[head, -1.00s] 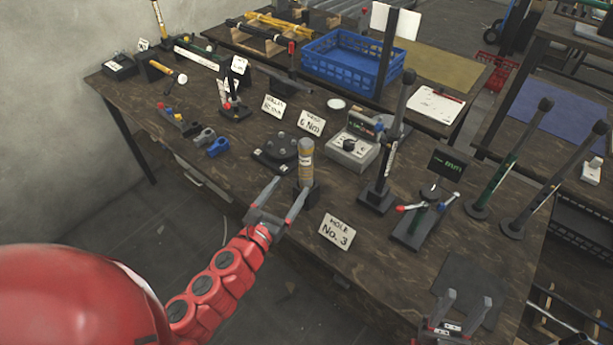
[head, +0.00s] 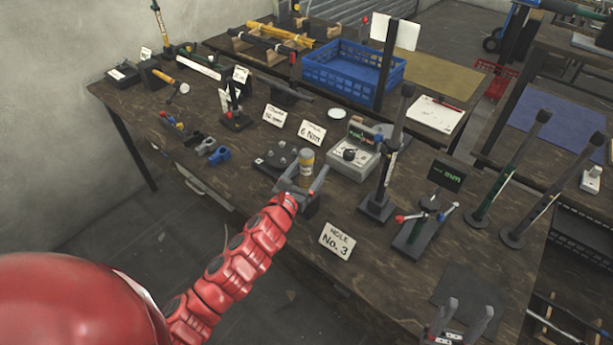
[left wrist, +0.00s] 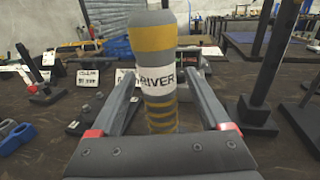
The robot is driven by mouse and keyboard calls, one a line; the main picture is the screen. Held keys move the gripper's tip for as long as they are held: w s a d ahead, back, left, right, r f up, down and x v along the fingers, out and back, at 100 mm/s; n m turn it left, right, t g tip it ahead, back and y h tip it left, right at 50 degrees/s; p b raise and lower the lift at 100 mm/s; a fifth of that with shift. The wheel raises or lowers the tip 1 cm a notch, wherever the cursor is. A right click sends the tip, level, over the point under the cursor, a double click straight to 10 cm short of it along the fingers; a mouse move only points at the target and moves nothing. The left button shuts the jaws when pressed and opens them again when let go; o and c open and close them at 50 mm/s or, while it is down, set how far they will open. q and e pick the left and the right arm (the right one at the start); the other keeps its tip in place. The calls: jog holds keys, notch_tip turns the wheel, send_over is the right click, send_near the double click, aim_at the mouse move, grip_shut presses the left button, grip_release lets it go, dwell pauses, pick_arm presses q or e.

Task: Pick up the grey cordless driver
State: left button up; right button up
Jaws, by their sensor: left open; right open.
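The grey cordless driver (head: 306,167) stands upright in a dark block holder on the front part of the workbench. It is a grey cylinder with yellow bands and a white label reading "DRIVER", which shows large in the left wrist view (left wrist: 158,75). My left gripper (head: 305,178) is open, with one finger on each side of the driver; in the left wrist view its fingers (left wrist: 165,72) flank the driver with visible gaps. My right gripper (head: 462,315) is open and empty over the bench's front right, near a dark mat.
A "HOLE No. 3" card (head: 337,241) stands right of the driver. A grey meter box (head: 353,158) and a lever press (head: 383,185) stand behind and right. A dark pegged block (head: 277,162) is close on the left. A blue crate (head: 350,72) is farther back.

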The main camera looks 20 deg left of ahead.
pick_arm(q)
jog(key=shift+w+d, duration=0.15)
jog(key=shift+w, duration=0.7)
grip_shut()
